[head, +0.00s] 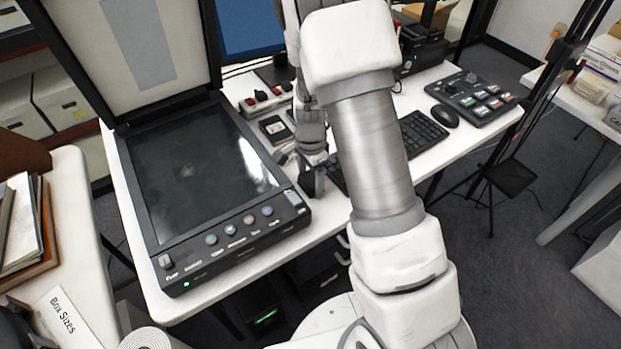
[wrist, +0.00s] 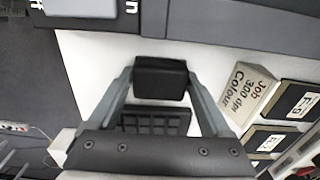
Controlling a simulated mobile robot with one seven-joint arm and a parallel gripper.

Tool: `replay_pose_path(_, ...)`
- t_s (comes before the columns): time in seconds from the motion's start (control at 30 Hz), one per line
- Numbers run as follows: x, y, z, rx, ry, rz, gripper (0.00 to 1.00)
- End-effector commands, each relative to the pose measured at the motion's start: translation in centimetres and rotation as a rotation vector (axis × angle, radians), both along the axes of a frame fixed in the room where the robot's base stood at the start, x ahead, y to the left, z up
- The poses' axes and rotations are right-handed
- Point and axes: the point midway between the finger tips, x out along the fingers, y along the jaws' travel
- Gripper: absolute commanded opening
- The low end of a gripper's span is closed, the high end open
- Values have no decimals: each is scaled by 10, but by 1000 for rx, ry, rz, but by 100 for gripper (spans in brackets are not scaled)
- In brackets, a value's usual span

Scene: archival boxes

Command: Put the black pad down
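The black pad (wrist: 160,78) is a small dark block between my fingertips in the wrist view. My gripper (wrist: 160,80) is shut on it, with one finger at each side. In the head view my gripper (head: 312,168) hangs over the white table just right of the flatbed scanner, and a dark piece shows at its tip. The pad's underside is hidden, so I cannot tell whether it touches the table. A black gridded object (wrist: 152,121) lies behind the pad, partly hidden by my gripper.
The scanner (head: 200,165) stands open at the left. A "Job 300 dpi Colour" card (wrist: 245,90) and black labelled cases (wrist: 291,100) lie right of my gripper in the wrist view. A keyboard (head: 422,132) and mouse (head: 445,115) are farther right. White table shows left of the pad.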

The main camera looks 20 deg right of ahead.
Motion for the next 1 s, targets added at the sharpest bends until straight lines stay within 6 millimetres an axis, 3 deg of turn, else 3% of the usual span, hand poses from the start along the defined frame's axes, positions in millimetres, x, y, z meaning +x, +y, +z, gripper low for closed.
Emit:
replay_pose_path(0.1,0,0,0,0,0,0,100)
replay_pose_path(0.43,1,0,10,0,-2,0,100)
replay_pose_path(0.8,1,0,87,1,-5,2,100)
replay_pose_path(1.0,0,1,116,1,-3,1,100)
